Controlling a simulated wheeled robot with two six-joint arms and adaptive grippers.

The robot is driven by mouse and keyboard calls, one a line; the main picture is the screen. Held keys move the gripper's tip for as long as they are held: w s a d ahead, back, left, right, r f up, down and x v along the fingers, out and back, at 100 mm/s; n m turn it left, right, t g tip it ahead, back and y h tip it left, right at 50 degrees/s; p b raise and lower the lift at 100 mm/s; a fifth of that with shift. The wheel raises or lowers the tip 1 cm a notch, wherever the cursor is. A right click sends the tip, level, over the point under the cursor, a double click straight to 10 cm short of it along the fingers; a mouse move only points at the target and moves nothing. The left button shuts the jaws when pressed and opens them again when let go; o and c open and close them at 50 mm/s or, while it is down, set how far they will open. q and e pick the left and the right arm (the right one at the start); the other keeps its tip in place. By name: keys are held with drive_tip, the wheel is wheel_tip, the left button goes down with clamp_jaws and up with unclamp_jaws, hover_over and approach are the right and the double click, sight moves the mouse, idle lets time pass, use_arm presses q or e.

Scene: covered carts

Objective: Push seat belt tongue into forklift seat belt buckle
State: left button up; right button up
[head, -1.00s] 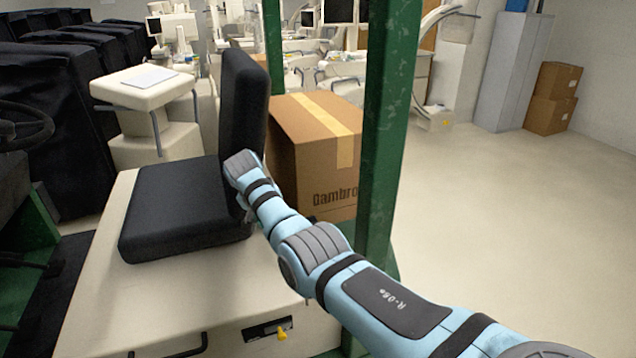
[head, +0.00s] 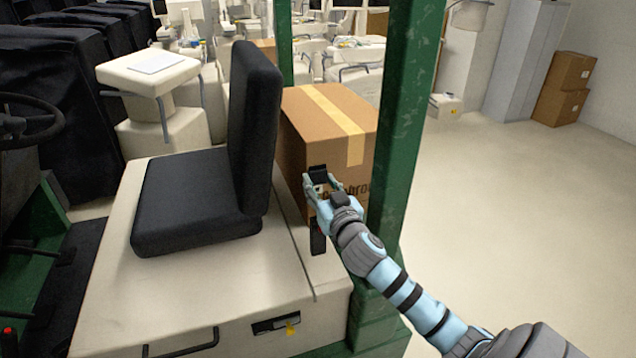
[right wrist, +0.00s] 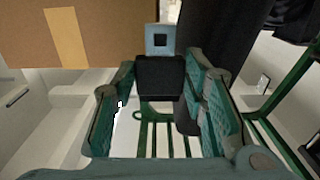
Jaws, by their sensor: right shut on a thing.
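My right gripper (head: 325,194) is beside the black seat (head: 190,205), on its right, in front of the cardboard box. It is shut on the seat belt tongue, a black block (right wrist: 160,76) with a pale metal plate (right wrist: 152,47) that has a dark square hole. In the right wrist view the tongue sits between the far ends of my green fingers (right wrist: 160,85), plate pointing away from the palm. A black strap-like piece (head: 318,238) shows below the gripper; I cannot tell whether it is belt or buckle. No buckle is clearly visible. My left gripper is out of view.
The cardboard box (head: 300,135) is behind the gripper. The seat rests on a cream base (head: 230,300). A steering wheel (head: 25,130) is at the left. Open floor (head: 500,210) lies at the right.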

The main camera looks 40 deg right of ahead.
drive_tip(key=shift+f, duration=0.1)
drive_tip(key=shift+s+f+b, duration=0.15)
drive_tip(key=shift+f+b, duration=0.2)
drive_tip(key=shift+f, duration=0.05)
wheel_tip(320, 180, down, 5)
drive_tip(key=b, duration=0.4)
drive_tip(key=shift+f+b, duration=0.2)
drive_tip(key=shift+b, duration=0.2)
drive_tip(key=shift+f+b, duration=1.8)
drive_tip(key=shift+f, duration=0.25)
idle(0.4)
drive_tip(key=o, duration=1.3)
drive_tip(key=shift+r, duration=0.1)
drive_tip(key=v, duration=1.2)
